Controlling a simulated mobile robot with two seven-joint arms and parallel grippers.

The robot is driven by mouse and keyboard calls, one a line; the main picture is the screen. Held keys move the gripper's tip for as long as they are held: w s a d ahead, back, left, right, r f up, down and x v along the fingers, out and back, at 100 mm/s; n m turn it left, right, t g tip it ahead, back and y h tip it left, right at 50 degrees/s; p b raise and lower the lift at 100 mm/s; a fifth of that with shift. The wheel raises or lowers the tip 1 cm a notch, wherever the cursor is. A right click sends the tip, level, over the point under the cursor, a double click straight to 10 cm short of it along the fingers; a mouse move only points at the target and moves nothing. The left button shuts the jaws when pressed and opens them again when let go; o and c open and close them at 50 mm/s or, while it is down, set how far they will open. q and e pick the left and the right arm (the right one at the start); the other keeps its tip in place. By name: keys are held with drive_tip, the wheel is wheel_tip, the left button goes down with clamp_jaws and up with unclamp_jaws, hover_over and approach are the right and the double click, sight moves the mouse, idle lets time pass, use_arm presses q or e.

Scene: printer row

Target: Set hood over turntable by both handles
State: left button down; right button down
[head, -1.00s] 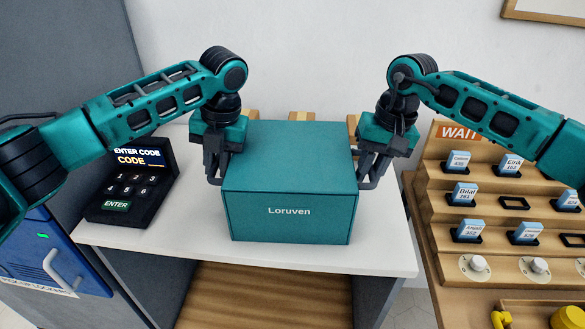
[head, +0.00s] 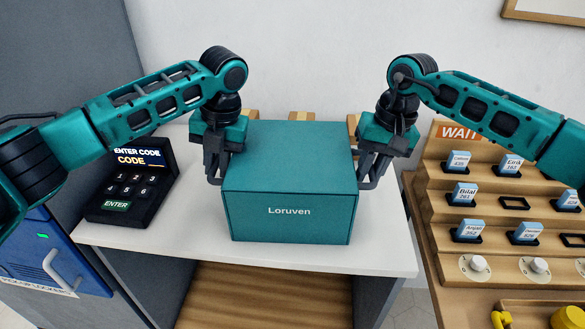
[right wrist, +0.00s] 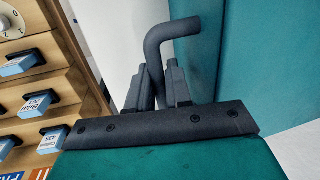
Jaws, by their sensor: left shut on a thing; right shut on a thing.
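The hood is a teal box (head: 290,160) labelled "Loruven", sitting upright over the white tabletop in the middle of the head view. My left gripper (head: 215,178) is shut on the dark handle at its left side. My right gripper (head: 372,180) is shut on the handle at its right side. In the right wrist view, the bent dark handle (right wrist: 178,28) passes between the fingers of the right gripper (right wrist: 160,85), next to the hood's teal wall (right wrist: 240,60). The turntable is not visible; whether it is under the hood I cannot tell.
A black keypad (head: 130,180) reading "ENTER CODE" stands left on the white table (head: 180,240). A wooden tiered rack (head: 440,200) with blue-topped cards and white knobs stands at the right. Wooden pieces (head: 300,116) show behind the hood. A blue cabinet (head: 60,260) is at lower left.

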use_arm(q)
drive_tip(key=shift+w+r, duration=0.1)
drive_tip(key=shift+r, duration=0.1)
use_arm(e)
drive_tip(key=shift+w+r, duration=0.1)
drive_tip(key=shift+r, duration=0.05)
